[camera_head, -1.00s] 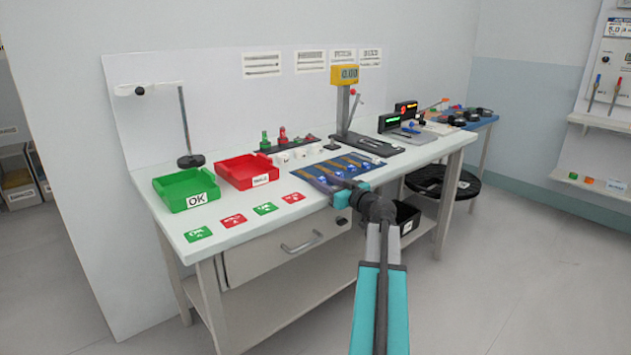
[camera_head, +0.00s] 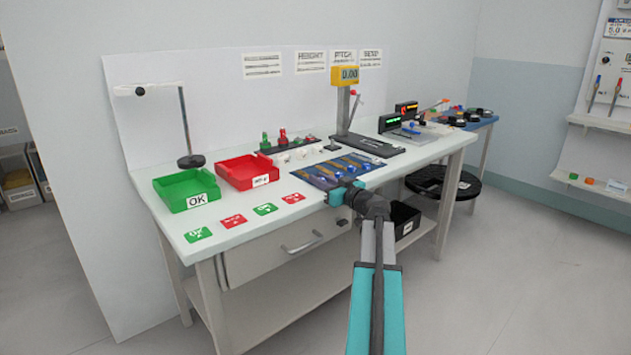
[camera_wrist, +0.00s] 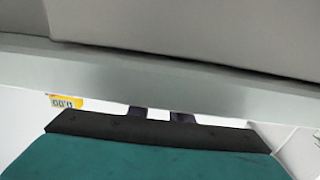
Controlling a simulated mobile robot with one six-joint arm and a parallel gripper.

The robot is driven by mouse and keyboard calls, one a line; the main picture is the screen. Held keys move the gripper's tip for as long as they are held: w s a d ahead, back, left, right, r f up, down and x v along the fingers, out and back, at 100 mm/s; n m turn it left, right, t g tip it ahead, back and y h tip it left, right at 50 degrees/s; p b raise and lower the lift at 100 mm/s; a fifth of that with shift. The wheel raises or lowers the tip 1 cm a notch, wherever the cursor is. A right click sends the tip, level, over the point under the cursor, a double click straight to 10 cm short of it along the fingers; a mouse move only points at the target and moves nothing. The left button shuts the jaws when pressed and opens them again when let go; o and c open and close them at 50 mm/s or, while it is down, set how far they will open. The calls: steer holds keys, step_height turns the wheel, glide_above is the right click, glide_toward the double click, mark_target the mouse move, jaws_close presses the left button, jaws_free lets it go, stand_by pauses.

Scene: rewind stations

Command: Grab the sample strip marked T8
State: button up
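Several sample strips (camera_head: 329,171) lie side by side on a dark blue mat (camera_head: 304,178) near the table's front edge. They are small, and I cannot read any mark, so I cannot tell which is T8. My gripper (camera_head: 342,194) is at the front edge of the table, just in front of the mat, and covers part of its near side in the head view. In the wrist view, two dark fingertips of my gripper (camera_wrist: 160,115) stand apart with a pale gap between them. No strip shows there; the table's edge fills much of that view.
A green OK bin (camera_head: 183,203) and a red bin (camera_head: 236,184) stand left of the mat, with red and green cards in front. A stand with a yellow display (camera_head: 345,76) is behind the mat. A black stool (camera_head: 428,184) stands at the right.

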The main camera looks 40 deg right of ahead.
jaws_close()
steer(key=shift+r, duration=0.1)
steer(key=shift+r+p, duration=0.35)
steer(key=shift+r, duration=1.35)
steer(key=s+a, duration=0.2)
steer(key=s, duration=0.5)
steer(key=s+a+r, duration=0.1)
steer(key=s+a, duration=0.2)
steer(key=s, duration=0.5)
steer(key=shift+a+r+p, duration=0.2)
steer(key=shift+p, duration=0.2)
